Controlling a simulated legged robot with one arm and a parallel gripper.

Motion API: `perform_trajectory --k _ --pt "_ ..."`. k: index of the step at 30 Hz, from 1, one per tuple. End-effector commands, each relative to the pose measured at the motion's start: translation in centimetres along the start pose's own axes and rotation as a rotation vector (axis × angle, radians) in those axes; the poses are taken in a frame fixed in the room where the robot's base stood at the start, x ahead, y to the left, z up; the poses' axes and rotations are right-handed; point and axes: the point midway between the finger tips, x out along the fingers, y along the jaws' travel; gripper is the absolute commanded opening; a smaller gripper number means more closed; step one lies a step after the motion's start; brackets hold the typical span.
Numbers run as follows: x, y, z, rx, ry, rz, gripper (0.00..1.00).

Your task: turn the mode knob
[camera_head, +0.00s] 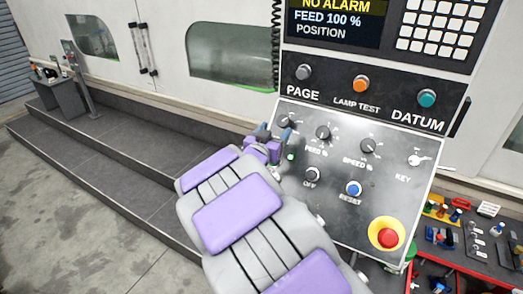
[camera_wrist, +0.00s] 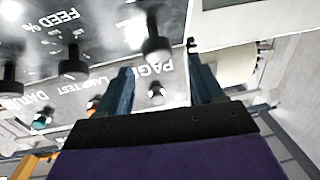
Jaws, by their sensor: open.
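The knob at the panel's upper left (camera_head: 287,121) is dark and round with white tick marks; I take it as the mode knob. Its label is hidden behind my gripper. My gripper (camera_head: 273,134) is just left of and below this knob, its blue-grey fingers pointing at the panel. In the wrist view the nearest dark knob (camera_wrist: 155,46) stands in line with the gap between the open fingers (camera_wrist: 160,72). I cannot tell whether they touch it; nothing is gripped.
The feed knob (camera_head: 323,132) and speed knob (camera_head: 368,146) are to the right. Below are an off button (camera_head: 312,174), a blue reset button (camera_head: 353,188) and a red emergency button (camera_head: 387,237). A key (camera_head: 418,160) sticks out at right. A dark step (camera_head: 120,165) lies left.

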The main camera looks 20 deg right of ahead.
Motion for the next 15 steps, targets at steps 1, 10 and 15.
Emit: perform_trajectory --k 1,10,15 --pt "-1.0 -0.1 0.0 0.001 0.000 -0.004 0.67" --pt "-5.9 -0.2 0.1 0.000 -0.001 -0.004 0.67" --pt "-7.8 -0.1 0.0 0.000 0.002 -0.001 0.67"
